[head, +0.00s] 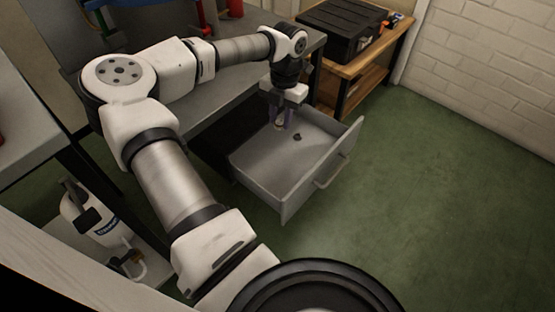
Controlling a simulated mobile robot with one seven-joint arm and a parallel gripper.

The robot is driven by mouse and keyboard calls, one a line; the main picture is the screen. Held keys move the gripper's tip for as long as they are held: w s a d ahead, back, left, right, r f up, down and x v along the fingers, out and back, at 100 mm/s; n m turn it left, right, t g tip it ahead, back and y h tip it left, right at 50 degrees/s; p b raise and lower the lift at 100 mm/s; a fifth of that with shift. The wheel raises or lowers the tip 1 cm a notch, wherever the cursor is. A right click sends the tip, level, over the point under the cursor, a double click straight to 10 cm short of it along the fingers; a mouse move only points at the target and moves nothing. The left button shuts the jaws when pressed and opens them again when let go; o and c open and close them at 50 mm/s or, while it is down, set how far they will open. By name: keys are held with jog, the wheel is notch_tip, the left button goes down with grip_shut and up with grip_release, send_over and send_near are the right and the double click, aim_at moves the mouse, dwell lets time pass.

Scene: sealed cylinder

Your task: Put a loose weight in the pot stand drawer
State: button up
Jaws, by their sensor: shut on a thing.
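The pot stand drawer (255,163) is grey and pulled well out, its front panel with a bar handle facing the lower right. My gripper (280,124) points down over the drawer's back left part. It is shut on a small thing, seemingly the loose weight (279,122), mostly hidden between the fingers. Whether it touches the drawer floor I cannot tell. A small dark object (298,137) lies on the drawer floor just right of my gripper; it is too small to name surely.
The grey bench (225,98) stands above the drawer's back. A wooden table (378,50) with a black case (340,32) stands behind it. A white jug (92,215) sits on a low shelf at left. Green floor at right is clear.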

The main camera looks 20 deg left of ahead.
jog(key=m+b, duration=0.1)
jog(key=m, duration=0.1)
send_over(278, 176)
notch_tip(278, 176, down, 6)
notch_tip(278, 176, down, 14)
jog(key=b, duration=0.3)
jog(key=shift+w+f, duration=0.1)
jog(key=shift+w, duration=0.05)
jog(key=shift+f+b, duration=0.8)
jog(key=shift+f, duration=1.6)
jog(key=o, duration=1)
jog(key=shift+f, duration=0.1)
notch_tip(278, 176, up, 12)
jog(key=w+p, duration=0.1)
jog(key=p, duration=0.2)
jog(key=shift+w+d, duration=0.35)
